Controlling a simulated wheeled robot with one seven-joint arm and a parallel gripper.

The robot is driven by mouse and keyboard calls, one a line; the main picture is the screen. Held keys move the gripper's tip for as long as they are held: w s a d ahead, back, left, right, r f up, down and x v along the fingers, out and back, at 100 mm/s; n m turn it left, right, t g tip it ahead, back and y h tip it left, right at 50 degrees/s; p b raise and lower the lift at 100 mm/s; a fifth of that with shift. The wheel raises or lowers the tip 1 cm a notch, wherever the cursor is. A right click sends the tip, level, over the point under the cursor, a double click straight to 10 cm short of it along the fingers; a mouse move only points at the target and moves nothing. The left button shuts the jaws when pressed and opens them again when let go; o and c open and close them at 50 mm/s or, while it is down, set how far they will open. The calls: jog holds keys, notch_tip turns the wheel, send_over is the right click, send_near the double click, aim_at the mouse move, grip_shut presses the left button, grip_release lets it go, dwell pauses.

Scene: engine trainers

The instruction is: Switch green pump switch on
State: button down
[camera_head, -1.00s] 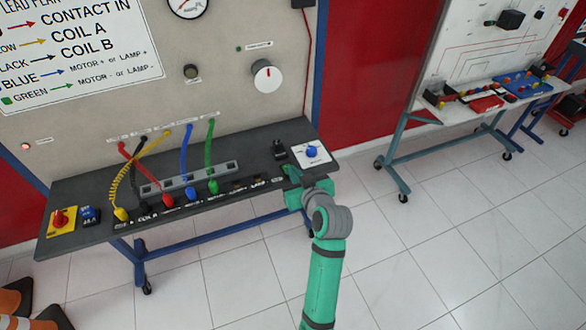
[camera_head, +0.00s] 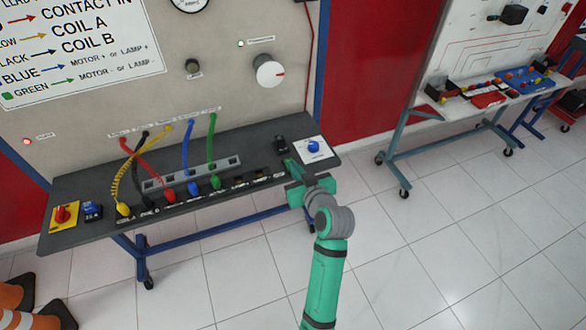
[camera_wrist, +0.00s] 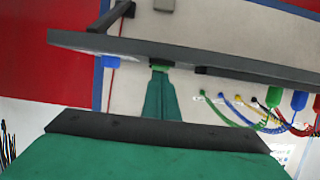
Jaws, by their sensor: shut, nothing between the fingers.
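My gripper (camera_head: 290,165) is at the front right edge of the grey bench (camera_head: 110,188), below a black switch block (camera_head: 281,145) and left of a blue knob on a white plate (camera_head: 313,146). In the wrist view its teal fingers (camera_wrist: 160,95) are together and empty. A small brighter green piece (camera_wrist: 158,67) shows beyond the fingertips at the bench; it appears to be the green switch. The fingers partly cover it, so I cannot tell contact or its position. A small green indicator (camera_head: 240,43) on the panel looks lit.
Coloured leads run from the panel to a row of plugs (camera_head: 193,188) left of my gripper. A red knob on a yellow plate (camera_head: 62,214) sits at the far left. A second bench (camera_head: 440,115) stands right.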

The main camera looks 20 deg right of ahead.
jog(key=shift+s+d+r, duration=0.1)
jog(key=shift+s+r, duration=0.05)
jog(key=shift+r, duration=0.45)
jog(key=r+v, duration=0.1)
jog(key=v, duration=1)
jog(key=shift+r, duration=0.3)
